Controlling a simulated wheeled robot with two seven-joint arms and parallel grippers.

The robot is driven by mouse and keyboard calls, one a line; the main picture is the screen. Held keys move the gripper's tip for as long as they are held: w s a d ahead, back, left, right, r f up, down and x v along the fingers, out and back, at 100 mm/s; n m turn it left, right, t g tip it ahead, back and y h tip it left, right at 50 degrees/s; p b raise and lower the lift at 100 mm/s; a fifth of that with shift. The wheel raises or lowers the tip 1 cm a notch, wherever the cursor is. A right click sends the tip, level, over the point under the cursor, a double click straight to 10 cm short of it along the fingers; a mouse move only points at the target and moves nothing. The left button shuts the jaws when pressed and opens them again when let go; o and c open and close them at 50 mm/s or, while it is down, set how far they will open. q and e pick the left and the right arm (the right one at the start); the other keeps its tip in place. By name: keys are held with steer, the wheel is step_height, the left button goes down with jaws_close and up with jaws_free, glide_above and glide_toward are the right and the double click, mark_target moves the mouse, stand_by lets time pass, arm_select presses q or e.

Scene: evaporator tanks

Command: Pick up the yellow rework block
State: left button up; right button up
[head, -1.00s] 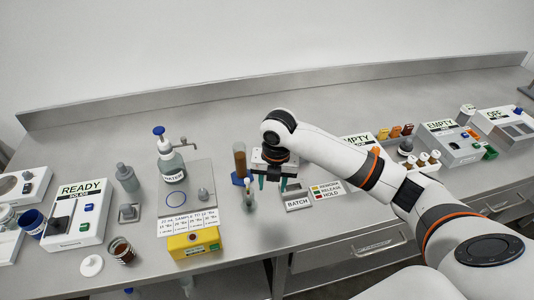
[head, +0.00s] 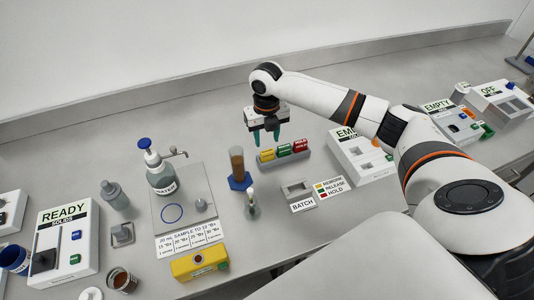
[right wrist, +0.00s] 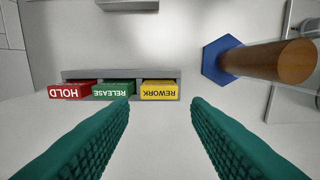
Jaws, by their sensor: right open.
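The yellow rework block (head: 267,156) stands at the left end of a grey rack (head: 284,160), beside a green release block (head: 283,150) and a red hold block (head: 300,146). My right gripper (head: 266,138) is open and empty, fingers pointing down, just above and behind the rack's left end. In the right wrist view the yellow block (right wrist: 160,90), labelled REWORK, lies between the lines of the two green fingers, beyond their tips and apart from them. My left gripper is not in view.
A brown-filled cylinder on a blue hexagonal base (head: 238,166) stands close to the rack's left end. A small bottle (head: 252,203) and the BATCH plate (head: 298,193) are in front. The bench behind the rack is clear.

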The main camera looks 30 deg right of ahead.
mark_target(267, 151)
steer(key=shift+w+f, duration=0.15)
steer(key=shift+f, duration=0.2)
steer(key=shift+f+p, duration=0.3)
steer(key=shift+f, duration=0.05)
steer(key=f, duration=0.1)
steer(key=f+p, duration=0.1)
steer(key=f, duration=0.1)
steer(key=shift+s+f, duration=0.15)
steer(key=shift+s, duration=0.25)
steer(key=shift+w+f, duration=0.2)
steer(key=shift+f, duration=0.35)
steer(key=shift+r, duration=0.1)
steer(key=c, duration=0.6)
